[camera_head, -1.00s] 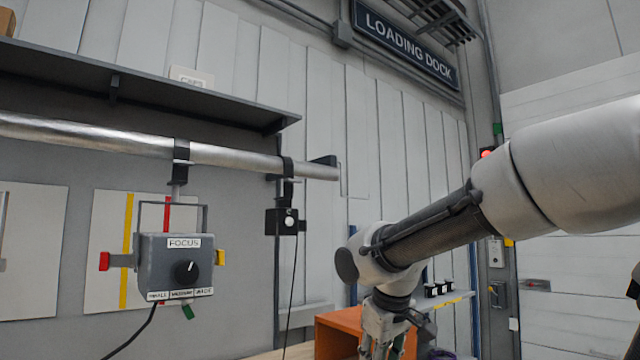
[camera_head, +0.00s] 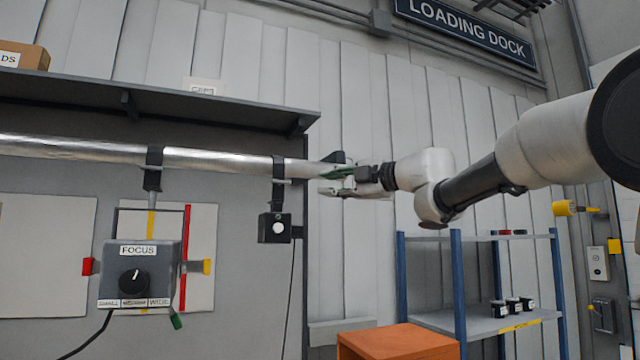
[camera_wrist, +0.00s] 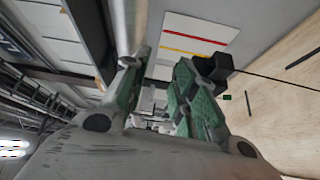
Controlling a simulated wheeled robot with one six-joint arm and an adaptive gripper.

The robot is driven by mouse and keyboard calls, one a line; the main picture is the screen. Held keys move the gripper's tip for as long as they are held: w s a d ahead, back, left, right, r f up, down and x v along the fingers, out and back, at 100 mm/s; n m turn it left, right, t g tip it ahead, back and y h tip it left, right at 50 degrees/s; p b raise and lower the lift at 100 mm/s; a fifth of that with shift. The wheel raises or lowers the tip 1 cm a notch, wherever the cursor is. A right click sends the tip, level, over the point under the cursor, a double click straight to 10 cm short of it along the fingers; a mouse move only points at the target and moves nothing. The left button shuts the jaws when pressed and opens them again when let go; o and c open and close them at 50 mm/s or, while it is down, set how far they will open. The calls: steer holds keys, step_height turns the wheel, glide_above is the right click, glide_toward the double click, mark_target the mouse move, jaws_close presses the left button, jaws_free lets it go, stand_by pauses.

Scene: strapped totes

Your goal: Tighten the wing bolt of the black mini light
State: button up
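The black mini light (camera_head: 275,228) hangs by a black clamp (camera_head: 279,168) near the right end of the silver pipe. Its lens faces the head camera. I cannot clearly make out its wing bolt. My gripper (camera_head: 325,182) is level with the pipe end, just right of the clamp and above right of the light, pointing left. In the wrist view my gripper (camera_wrist: 158,62) has its green-padded fingers apart, with no object held between them. A dark boxy shape, apparently the mini light (camera_wrist: 215,66), shows partly behind the right finger.
The silver pipe (camera_head: 215,160) runs under a dark shelf (camera_head: 220,110). A grey FOCUS light (camera_head: 138,272) hangs to the left. A cable drops from the mini light. A blue-post rack (camera_head: 455,290) and an orange box (camera_head: 395,343) stand below right.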

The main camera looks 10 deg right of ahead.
mark_target(286, 181)
steer(key=s+a+n+g+y, duration=0.2)
steer(key=s+a+n+g, duration=0.2)
steer(key=s, duration=0.1)
steer(key=x, duration=0.7)
steer(key=shift+w+a+r, duration=0.1)
steer(key=shift+w+r, duration=0.15)
steer(key=shift+w, duration=0.1)
jaws_close()
